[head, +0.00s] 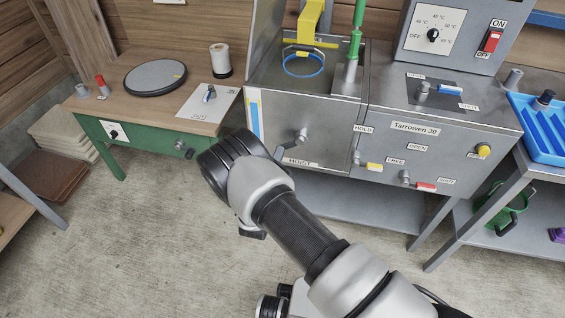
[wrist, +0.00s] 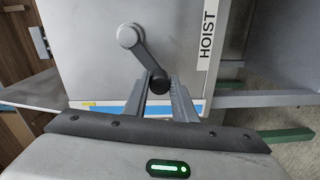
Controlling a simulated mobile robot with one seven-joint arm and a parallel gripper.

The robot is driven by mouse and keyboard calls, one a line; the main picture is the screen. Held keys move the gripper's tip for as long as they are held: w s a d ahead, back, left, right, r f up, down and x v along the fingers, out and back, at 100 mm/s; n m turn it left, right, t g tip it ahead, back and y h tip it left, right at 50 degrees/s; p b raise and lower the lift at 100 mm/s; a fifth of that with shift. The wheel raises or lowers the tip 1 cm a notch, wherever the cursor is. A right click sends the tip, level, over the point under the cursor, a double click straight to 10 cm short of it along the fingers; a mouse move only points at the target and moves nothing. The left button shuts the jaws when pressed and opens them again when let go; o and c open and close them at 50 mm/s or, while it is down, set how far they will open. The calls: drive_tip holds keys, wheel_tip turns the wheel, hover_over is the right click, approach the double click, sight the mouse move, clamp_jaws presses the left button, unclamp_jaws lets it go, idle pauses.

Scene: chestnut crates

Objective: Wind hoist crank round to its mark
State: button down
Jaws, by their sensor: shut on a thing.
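The hoist crank (wrist: 130,37) is a grey metal arm on the front panel of a steel cabinet. In the wrist view its arm slants from the hub down and right to a dark knob (wrist: 160,83). My gripper (wrist: 159,79) is shut on that knob, one finger on each side. In the head view the crank (head: 300,137) shows just above a HOIST label (head: 299,162), and my wrist hides its lower end and my fingers. I cannot make out the crank's mark in either view.
A blue and yellow strip (head: 255,115) runs up the cabinet's left edge. Right of the crank are a HOLD lever (head: 357,157) and the Tarrowen 30 panel (head: 415,128) with its controls. A green-sided bench (head: 150,141) stands left. The floor in front is clear.

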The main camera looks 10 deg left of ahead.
drive_tip(key=shift+a+r+m, duration=0.25)
drive_tip(key=shift+r+m, duration=0.3)
drive_tip(key=shift+m, duration=0.3)
drive_tip(key=shift+a+r+m, duration=0.25)
drive_tip(key=shift+r+m, duration=0.3)
drive_tip(key=shift+m, duration=0.25)
drive_tip(key=shift+a+r+m, duration=0.25)
drive_tip(key=shift+r+m, duration=0.3)
drive_tip(key=shift+m, duration=0.3)
drive_tip(key=c, duration=1.5)
unclamp_jaws()
drive_tip(key=shift+o, duration=0.2)
drive_tip(key=s+p, duration=0.2)
drive_tip(key=s, duration=1.5)
drive_tip(key=shift+s+a+r, duration=0.15)
drive_tip(key=shift+s+r, duration=0.05)
drive_tip(key=shift+s, duration=0.05)
